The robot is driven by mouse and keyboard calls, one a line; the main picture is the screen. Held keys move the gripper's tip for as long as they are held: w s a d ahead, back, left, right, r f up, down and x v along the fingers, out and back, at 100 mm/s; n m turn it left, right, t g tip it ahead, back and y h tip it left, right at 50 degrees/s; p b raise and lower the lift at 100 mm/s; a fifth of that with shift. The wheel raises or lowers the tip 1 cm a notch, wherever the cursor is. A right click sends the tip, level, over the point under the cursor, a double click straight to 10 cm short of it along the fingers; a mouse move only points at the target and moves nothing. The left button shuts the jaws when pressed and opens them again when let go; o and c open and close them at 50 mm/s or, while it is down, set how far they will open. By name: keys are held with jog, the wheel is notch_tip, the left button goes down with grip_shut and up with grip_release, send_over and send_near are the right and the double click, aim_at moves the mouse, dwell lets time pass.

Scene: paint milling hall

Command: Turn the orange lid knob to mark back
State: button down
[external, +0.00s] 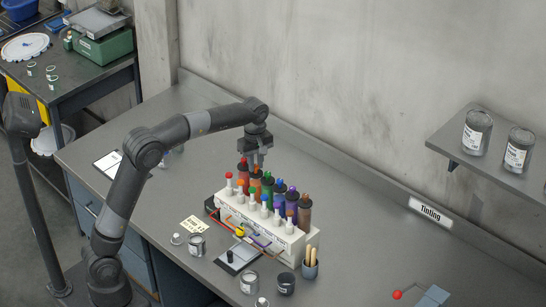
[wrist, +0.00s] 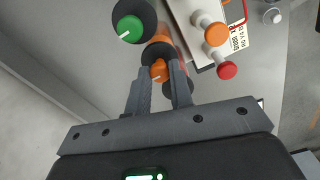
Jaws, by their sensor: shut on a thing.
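The orange lid knob (wrist: 159,70) sits between my two fingertips in the wrist view. It has a small pale pointer line, and the marks around it are too small or hidden to read. My gripper (wrist: 161,88) is shut on this knob from above. In the external view my gripper (external: 257,163) hangs over the left end of a row of coloured bottles. The orange bottle's top there is partly hidden by the fingers.
A green lid knob (wrist: 130,29) with a white line is close beside the orange one. A white rack (external: 262,228) with several coloured-ball pumps stands in front of the bottles.

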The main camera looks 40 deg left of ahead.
aim_at(256, 165)
jog(key=c, duration=1.3)
grip_release()
jog(key=shift+r, duration=0.1)
notch_tip(256, 165, up, 11)
jog(key=shift+f, duration=0.15)
